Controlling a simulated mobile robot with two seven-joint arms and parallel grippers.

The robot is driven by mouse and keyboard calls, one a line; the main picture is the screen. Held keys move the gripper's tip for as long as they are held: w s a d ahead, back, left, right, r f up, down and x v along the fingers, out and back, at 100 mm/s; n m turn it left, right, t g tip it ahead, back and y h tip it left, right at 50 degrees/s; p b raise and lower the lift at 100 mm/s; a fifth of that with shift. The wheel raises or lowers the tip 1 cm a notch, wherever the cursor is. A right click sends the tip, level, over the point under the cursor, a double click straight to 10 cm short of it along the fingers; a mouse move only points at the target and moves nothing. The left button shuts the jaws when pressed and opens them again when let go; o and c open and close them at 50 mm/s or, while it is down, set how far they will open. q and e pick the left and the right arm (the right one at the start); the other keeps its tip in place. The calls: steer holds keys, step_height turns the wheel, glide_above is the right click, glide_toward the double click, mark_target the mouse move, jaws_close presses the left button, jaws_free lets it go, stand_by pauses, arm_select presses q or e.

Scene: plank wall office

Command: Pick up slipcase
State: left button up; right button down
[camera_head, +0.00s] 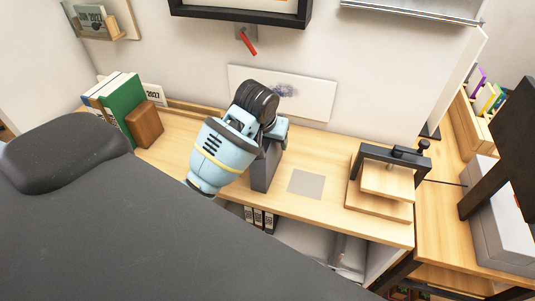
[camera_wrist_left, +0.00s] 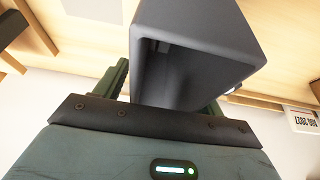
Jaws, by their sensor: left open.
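The slipcase (camera_head: 265,170) is a dark grey box standing upright on the wooden desk. My left gripper (camera_head: 271,132) is at its upper part and hides some of it. In the left wrist view the slipcase (camera_wrist_left: 200,25) is large and close, with a hollow side showing. The fingers of my left gripper lie one on each side of it, open. I cannot tell whether either finger touches it. My right gripper is not in view.
A flat grey square (camera_head: 307,184) lies on the desk (camera_head: 330,200) right of the slipcase. Further right is a wooden press (camera_head: 385,185) with a black frame. Books (camera_head: 122,105) and a brown wooden block (camera_head: 145,124) stand at left. A white board (camera_head: 310,95) leans on the wall behind.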

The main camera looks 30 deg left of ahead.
arm_select(q)
steer(key=shift+f, duration=0.2)
stand_by(0.3)
steer(key=c, duration=1.4)
steer(key=shift+c, duration=0.2)
